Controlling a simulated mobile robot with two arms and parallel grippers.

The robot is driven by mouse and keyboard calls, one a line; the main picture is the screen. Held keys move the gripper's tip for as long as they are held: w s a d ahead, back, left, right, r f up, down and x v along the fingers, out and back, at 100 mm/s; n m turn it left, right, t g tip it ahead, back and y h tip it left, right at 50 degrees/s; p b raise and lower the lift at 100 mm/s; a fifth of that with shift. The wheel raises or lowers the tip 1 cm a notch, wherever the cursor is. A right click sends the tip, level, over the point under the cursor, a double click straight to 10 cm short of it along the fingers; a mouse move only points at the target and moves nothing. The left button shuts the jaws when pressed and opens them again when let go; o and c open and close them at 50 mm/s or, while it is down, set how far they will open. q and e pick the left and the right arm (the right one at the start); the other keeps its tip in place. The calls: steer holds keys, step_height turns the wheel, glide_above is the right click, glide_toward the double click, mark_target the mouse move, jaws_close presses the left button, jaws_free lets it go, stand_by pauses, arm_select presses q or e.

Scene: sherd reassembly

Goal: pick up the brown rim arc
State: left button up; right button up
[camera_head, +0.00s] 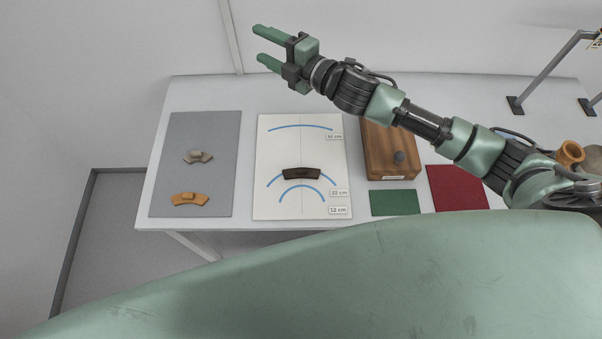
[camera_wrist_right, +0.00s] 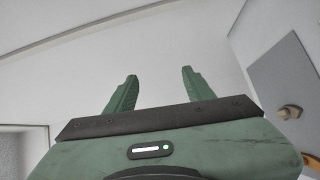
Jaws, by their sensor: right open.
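The dark brown rim arc (camera_head: 302,174) lies on the white chart sheet (camera_head: 275,205), across the middle blue curve and beside the 22 cm label. My right gripper (camera_head: 260,45) is open and empty, high at the top of the head view, left of the arc and well apart from it. Its two green fingers also show spread in the right wrist view (camera_wrist_right: 158,78), with nothing between them; the brown arc does not show there. My left gripper is not in view.
A grey mat (camera_head: 195,135) at left holds a beige-grey arc (camera_head: 198,157) and an orange arc (camera_head: 190,199). A wooden box (camera_head: 388,150) with a dark knob, a green mat (camera_head: 395,203) and a red mat (camera_head: 455,188) lie right of the chart. An orange-brown pot (camera_head: 570,152) stands far right.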

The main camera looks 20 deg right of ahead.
steer(key=s+a+r+n+g+y+b, duration=0.25)
steer(key=s+a+n+g+y, duration=0.65)
steer(key=n, duration=0.7)
steer(key=n+g+h+b, duration=0.1)
steer(key=n+g+h, duration=0.3)
steer(key=n+h, duration=0.85)
glide_toward(302, 169)
steer(key=shift+w+a+f+m+h, duration=0.15)
steer(key=shift+a+m+h, duration=0.2)
steer(key=shift+a, duration=0.2)
steer(key=shift+w+a+f+m+h, duration=0.1)
steer(key=shift+a+m+h, duration=0.15)
steer(key=shift+a, duration=0.35)
steer(key=shift+d+f, duration=0.2)
steer(key=shift+f, duration=0.1)
steer(key=x, duration=0.2)
steer(key=p+x, duration=0.1)
steer(key=x, duration=0.1)
steer(key=p+x, duration=0.1)
steer(key=x, duration=0.1)
steer(key=shift+s+f, duration=0.2)
steer(key=shift+s, duration=0.05)
steer(key=shift+w+a+f, duration=0.1)
steer(key=shift+f, duration=0.4)
jaws_close()
